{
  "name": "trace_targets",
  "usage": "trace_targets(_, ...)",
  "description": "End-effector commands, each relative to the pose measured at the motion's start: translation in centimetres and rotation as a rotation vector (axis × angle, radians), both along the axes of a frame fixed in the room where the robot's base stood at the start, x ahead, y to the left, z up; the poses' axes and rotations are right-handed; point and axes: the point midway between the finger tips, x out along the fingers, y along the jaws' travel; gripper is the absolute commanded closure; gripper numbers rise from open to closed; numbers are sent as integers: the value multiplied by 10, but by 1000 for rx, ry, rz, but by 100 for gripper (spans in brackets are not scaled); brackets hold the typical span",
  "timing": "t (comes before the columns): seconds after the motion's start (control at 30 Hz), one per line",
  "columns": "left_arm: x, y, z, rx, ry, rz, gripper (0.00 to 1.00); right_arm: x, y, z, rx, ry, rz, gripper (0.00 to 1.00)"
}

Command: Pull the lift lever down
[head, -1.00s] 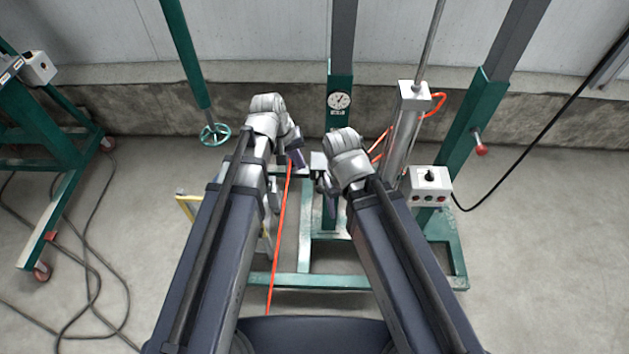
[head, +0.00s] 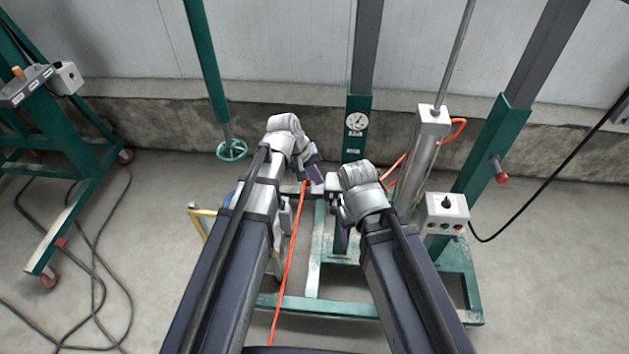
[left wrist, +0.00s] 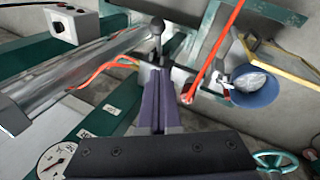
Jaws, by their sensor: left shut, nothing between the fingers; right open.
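A lever with a dark ball knob (left wrist: 157,27) stands just beyond my left fingertips in the left wrist view; whether they touch its stem is unclear. My left gripper (left wrist: 158,78) is shut and empty, its two purple fingers side by side. In the head view my left gripper (head: 317,172) is beside a small grey block (head: 332,182) in front of the green column; the ball knob cannot be made out there. My right gripper (head: 343,238) is open, hanging lower and to the right, partly hidden by its own wrist.
A silver cylinder (head: 420,160) stands right of the column with a gauge (head: 356,121). A control box (head: 446,213) with a black knob and a red-knobbed handle (head: 500,172) are farther right. A red hose (head: 290,262) runs between my arms. A blue bucket (left wrist: 255,86) shows in the left wrist view.

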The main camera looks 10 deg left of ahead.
Motion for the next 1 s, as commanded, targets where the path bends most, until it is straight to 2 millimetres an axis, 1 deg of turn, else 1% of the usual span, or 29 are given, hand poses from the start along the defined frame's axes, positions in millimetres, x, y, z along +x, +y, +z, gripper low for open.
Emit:
trace_targets(0.03, 2, -3, -15, 0, 0, -1, 100, 0, 0, -15, 0, 0, 0, 29)
trace_targets(0.2, 6, -11, -39, 0, 0, 0, 100, 0, 0, -39, 0, 0, 0, 29)
trace_targets(0.37, 10, -18, -58, 0, 0, -1, 100, 0, 0, -58, 0, 0, 0, 29)
trace_targets(0.4, 4, -21, -62, 0, -1, -2, 100, 0, 0, -62, 0, 0, 0, 29)
trace_targets(0.5, -4, -28, -70, 0, 0, -1, 100, 0, 0, -70, 0, 0, 0, 29)
trace_targets(0.7, -12, -35, -78, 0, 0, 0, 100, 0, 0, -77, 0, 0, 0, 29)
trace_targets(1.0, -13, -36, -78, 0, 0, 1, 100, 0, 0, -78, 0, 0, 0, 29)
